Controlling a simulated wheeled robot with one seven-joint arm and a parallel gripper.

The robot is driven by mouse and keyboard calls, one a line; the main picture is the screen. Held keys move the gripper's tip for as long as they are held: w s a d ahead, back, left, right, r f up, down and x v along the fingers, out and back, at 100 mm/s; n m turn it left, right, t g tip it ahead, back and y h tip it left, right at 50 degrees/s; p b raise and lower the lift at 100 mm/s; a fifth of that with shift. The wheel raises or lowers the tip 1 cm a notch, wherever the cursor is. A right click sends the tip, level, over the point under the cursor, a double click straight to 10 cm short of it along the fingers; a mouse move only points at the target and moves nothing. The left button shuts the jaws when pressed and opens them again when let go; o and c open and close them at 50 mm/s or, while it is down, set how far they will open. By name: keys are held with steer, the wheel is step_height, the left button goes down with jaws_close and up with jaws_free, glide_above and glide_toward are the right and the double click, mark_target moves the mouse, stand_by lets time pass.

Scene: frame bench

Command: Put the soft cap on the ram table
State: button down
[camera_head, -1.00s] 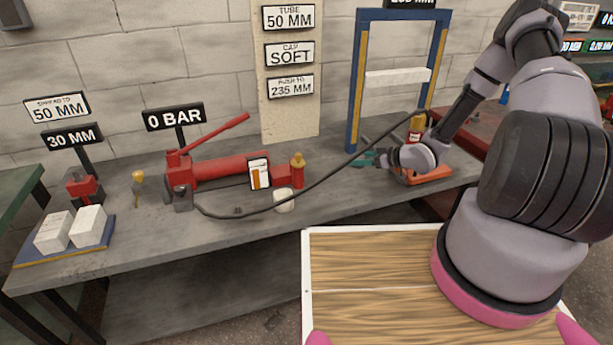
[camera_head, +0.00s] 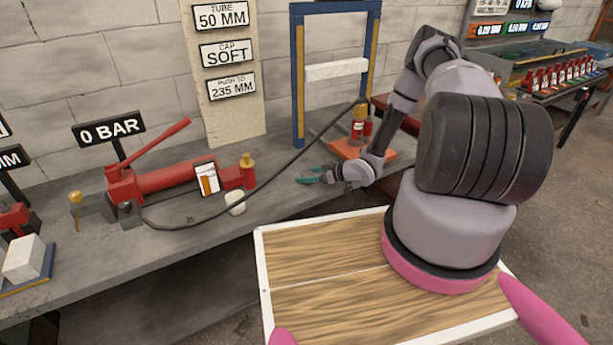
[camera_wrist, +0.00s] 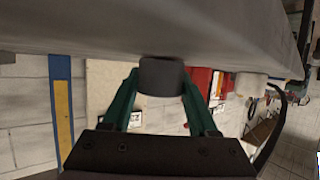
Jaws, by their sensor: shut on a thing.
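My gripper (camera_head: 310,178) is at the bench's front side, left of and in front of the ram. In the wrist view its green fingers (camera_wrist: 160,92) are shut on a short dark grey cylinder (camera_wrist: 161,75), which looks like the soft cap. In the head view I cannot make this cylinder out. A small table on top of the ram cannot be clearly told. My gripper is apart from the ram.
A black hose runs from the red hand pump (camera_head: 165,181) to the ram, passing above my gripper. A white round piece (camera_head: 235,203) lies beside the pump. A white crossbar (camera_head: 336,69) spans the frame. A sign (camera_head: 227,54) reads "CAP SOFT". Bare bench shows around my gripper.

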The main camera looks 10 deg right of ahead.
steer(key=shift+f, duration=0.1)
steer(key=shift+c, duration=0.9)
jaws_free()
